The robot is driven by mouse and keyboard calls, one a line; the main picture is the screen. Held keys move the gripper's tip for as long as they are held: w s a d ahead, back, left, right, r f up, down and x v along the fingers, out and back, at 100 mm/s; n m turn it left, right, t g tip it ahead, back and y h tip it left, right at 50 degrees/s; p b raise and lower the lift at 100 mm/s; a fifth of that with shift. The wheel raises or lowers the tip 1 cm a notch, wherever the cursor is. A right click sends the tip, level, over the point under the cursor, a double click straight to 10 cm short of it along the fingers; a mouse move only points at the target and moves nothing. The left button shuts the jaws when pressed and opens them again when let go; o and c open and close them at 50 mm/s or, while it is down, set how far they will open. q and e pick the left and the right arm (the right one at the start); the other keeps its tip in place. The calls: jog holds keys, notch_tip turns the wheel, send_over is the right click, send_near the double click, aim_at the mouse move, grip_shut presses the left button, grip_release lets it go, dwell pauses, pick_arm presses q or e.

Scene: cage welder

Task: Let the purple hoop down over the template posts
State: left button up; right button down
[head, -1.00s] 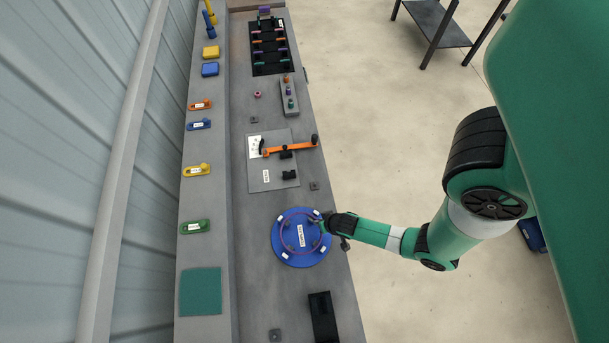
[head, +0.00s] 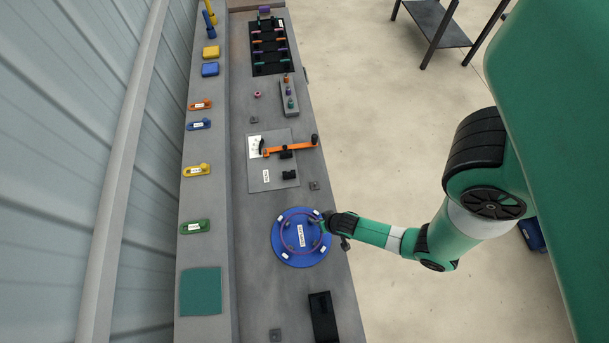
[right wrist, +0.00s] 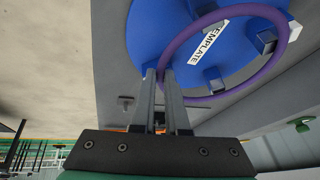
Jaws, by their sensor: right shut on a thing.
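The purple hoop (head: 281,233) is over the round blue template (head: 303,263) on the bench. It also shows in the right wrist view (right wrist: 250,10), where it looks roughly level with the blue disc (right wrist: 150,30) behind it. Small posts (right wrist: 266,42) with pale tops stand around the disc, and a white TEMPLATE label lies in the middle. My right gripper (head: 321,223) is shut on the hoop's rim at the template's right side; its fingers (right wrist: 166,76) show in the wrist view. I cannot tell the gap between hoop and disc. My left gripper is not in view.
An orange lever fixture (head: 290,149) on a grey plate stands beyond the template. A black block (head: 322,316) sits nearer, by the bench's right edge. A green mat (head: 200,291) and several coloured handles lie on the left ledge. Bare bench lies left of the template.

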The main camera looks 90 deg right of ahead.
jog(key=c, duration=0.8)
grip_release()
jog(key=shift+c, duration=0.2)
jog(key=shift+a+r, duration=0.1)
jog(key=shift+r, duration=0.2)
jog(key=p+v, duration=0.2)
jog(key=v, duration=0.9)
jog(key=shift+s+p, duration=0.2)
jog(key=shift+p, duration=0.2)
